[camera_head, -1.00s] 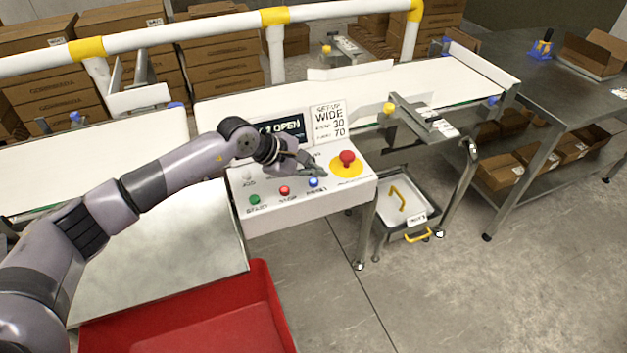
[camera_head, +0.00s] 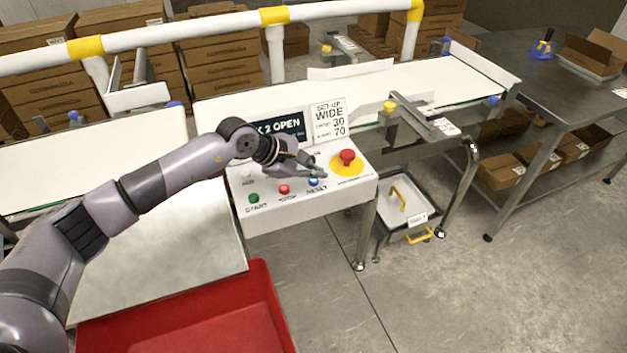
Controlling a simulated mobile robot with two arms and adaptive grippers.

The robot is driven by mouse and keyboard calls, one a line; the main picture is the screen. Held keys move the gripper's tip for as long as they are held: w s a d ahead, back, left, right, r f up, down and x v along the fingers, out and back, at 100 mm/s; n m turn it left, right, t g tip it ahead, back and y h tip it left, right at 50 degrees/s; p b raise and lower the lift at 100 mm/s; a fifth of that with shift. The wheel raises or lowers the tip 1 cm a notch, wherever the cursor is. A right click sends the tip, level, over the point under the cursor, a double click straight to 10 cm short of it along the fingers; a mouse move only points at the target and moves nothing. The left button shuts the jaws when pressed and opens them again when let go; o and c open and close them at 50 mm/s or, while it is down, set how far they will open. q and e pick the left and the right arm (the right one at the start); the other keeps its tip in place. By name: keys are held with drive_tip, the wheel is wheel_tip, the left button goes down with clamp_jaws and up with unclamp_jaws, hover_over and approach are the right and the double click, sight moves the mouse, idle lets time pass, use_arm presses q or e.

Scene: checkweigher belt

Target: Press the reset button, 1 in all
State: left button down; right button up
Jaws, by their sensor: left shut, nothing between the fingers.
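The blue reset button (camera_head: 313,182) is on the sloped white control panel (camera_head: 270,215), above the label RESET. My left gripper (camera_head: 321,174) is shut and empty, with its fingertips just above and slightly right of the blue button. I cannot tell whether the fingers touch it. A red button (camera_head: 284,189) and a green button (camera_head: 254,198) labelled START sit to its left. A large red mushroom button (camera_head: 347,157) on a yellow disc (camera_head: 347,170) is to the right of the gripper. My right gripper is not in view.
A dark display (camera_head: 281,128) reading "2 OPEN" and a white set-up sign (camera_head: 328,122) stand behind the panel. The white conveyor belt (camera_head: 270,88) runs behind them. A red bin (camera_head: 190,315) is at the front left. A bin with yellow handles (camera_head: 405,215) stands right of the panel.

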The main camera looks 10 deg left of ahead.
sight(314, 182)
use_arm(q)
drive_tip(key=shift+f+b, duration=0.6)
drive_tip(key=shift+b, duration=0.05)
idle(0.6)
drive_tip(key=shift+r, duration=0.1)
drive_tip(key=shift+r+p, duration=0.4)
drive_tip(key=shift+r, duration=0.5)
drive_tip(key=shift+r, duration=0.1)
drive_tip(key=shift+r+p, duration=1.1)
drive_tip(key=shift+r, duration=1.35)
drive_tip(key=shift+f, duration=0.1)
